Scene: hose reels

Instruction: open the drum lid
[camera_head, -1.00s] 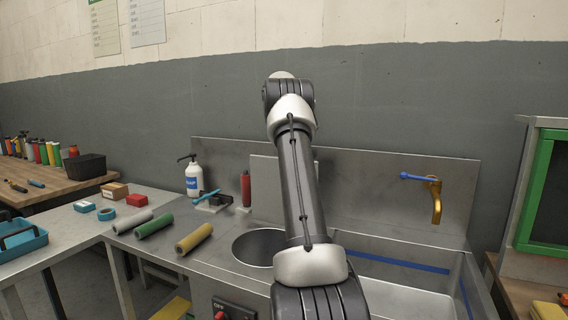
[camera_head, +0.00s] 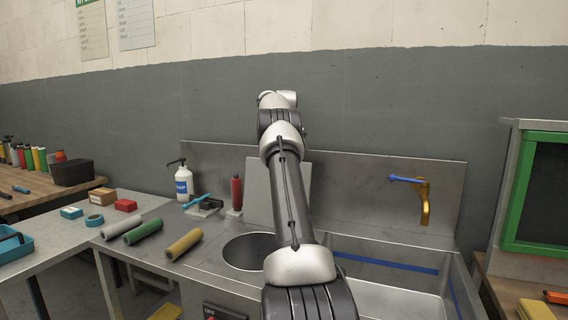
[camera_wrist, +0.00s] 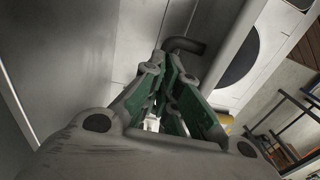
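The drum's round opening (camera_head: 249,251) shows dark in the steel counter, left of my arm. A flat grey panel, which looks like the lid (camera_head: 262,190), stands upright behind the opening, partly hidden by my arm. In the wrist view, the dark round opening (camera_wrist: 238,62) lies at the right. My gripper (camera_wrist: 166,66) has green-padded fingers that meet at the tips. A dark bent bar, like a handle (camera_wrist: 186,45), is right at the fingertips. I see no clear grip on it. My gripper is hidden in the head view.
A sink basin with a brass tap (camera_head: 425,200) is on the right. A soap bottle (camera_head: 183,182) and a red cylinder (camera_head: 237,193) stand left of the panel. Colored rolls (camera_head: 184,244) lie on the counter's left. A backsplash and wall rise behind.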

